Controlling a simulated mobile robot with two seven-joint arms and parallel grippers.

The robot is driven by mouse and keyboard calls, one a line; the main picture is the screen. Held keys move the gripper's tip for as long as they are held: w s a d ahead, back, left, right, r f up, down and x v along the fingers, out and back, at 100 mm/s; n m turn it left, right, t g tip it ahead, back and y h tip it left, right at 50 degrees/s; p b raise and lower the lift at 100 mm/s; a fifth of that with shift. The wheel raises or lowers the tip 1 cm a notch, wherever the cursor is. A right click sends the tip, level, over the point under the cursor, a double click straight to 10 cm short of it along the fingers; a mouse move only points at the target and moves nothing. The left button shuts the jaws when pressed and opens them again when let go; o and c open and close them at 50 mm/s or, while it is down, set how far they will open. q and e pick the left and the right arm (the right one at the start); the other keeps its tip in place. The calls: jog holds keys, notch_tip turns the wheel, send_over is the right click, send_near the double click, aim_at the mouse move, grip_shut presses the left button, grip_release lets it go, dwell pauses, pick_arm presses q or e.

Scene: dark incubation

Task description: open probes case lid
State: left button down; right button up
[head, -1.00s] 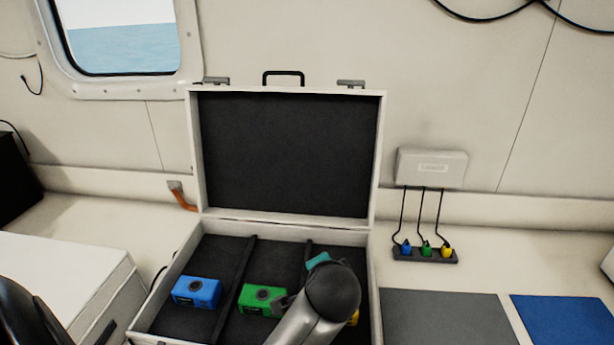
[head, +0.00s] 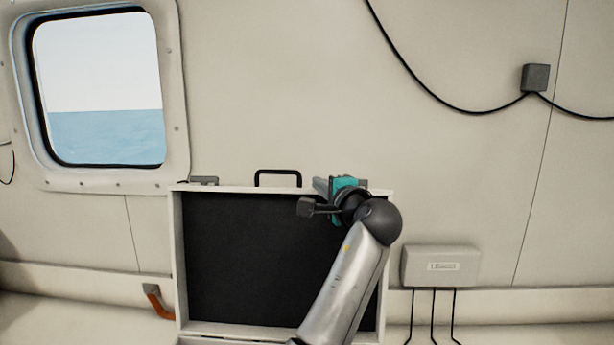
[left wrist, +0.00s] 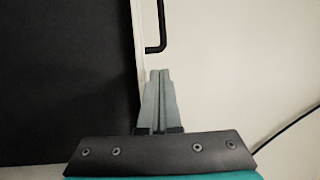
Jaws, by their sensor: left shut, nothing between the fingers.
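The probes case lid (head: 250,260) stands open and upright in the head view, its dark lining facing me. Its black handle (head: 278,178) and a grey latch (head: 204,181) are on the top edge. My left gripper (head: 323,186) is at the right part of that edge, and my forearm hides part of the lid's right side. In the left wrist view the gripper's fingers (left wrist: 158,100) are together and empty, beside the lid's pale edge (left wrist: 140,50) and below the handle (left wrist: 155,30). I cannot tell whether they touch the lid.
A window (head: 100,90) is in the wall at left. A wall box (head: 440,266) with hanging cables is right of the lid. A black cable (head: 440,95) runs to a small dark box (head: 534,78) higher up.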

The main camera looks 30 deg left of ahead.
aim_at(308, 188)
pick_arm(q)
jog(key=p+x, duration=0.1)
jog(key=x, duration=0.6)
jog(key=shift+w+a, duration=0.2)
jog(key=shift+a, duration=0.05)
pick_arm(e)
jog(key=shift+s+d+r, duration=0.1)
jog(key=shift+d+r, duration=0.05)
jog(key=shift+r, duration=0.6)
pick_arm(q)
jog(key=shift+s+d, duration=0.1)
pick_arm(e)
jog(key=shift+f, duration=0.1)
